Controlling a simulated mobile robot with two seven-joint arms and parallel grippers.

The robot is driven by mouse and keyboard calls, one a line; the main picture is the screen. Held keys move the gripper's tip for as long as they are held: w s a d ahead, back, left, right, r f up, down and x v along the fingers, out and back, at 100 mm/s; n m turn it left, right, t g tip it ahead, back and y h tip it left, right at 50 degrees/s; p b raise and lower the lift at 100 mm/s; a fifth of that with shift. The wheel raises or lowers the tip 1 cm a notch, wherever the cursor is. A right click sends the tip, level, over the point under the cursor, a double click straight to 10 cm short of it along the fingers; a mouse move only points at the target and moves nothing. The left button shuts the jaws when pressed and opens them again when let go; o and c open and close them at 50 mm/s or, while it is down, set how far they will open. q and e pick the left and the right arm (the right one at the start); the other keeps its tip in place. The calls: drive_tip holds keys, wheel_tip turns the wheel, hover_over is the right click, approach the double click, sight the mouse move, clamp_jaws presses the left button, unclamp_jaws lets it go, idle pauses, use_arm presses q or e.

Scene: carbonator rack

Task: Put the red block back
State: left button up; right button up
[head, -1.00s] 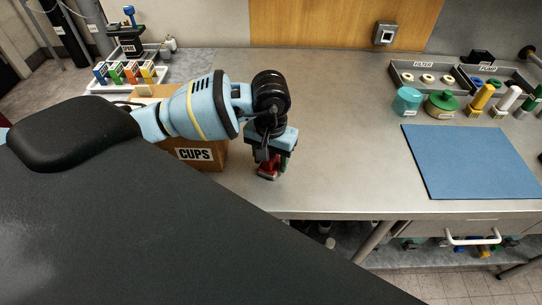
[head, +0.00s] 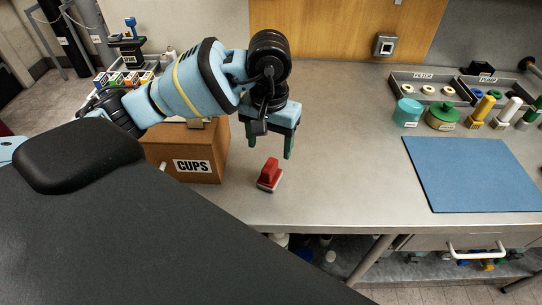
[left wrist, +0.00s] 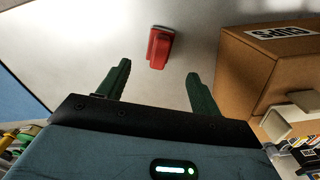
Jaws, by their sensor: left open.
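The red block (head: 269,173) sits on the bare metal bench top, just right of the CUPS box, with a grey strip along its base. In the left wrist view the red block (left wrist: 159,47) lies beyond the fingertips, roughly in line with the gap between them. My left gripper (head: 270,152) hangs above and behind the block, green fingers apart and empty, not touching it. In the left wrist view the left gripper (left wrist: 158,80) also shows its two fingers spread. My right gripper does not show.
The brown CUPS box (head: 187,152) stands left of the block. A blue mat (head: 475,174) lies at right, with FILTER and PUMP trays (head: 428,86) behind it. A teal jar (head: 407,112) and a green-lidded jar (head: 443,118) stand near the trays. The bench middle is clear.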

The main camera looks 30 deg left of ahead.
use_arm(q)
drive_tip(key=shift+r, duration=1.35)
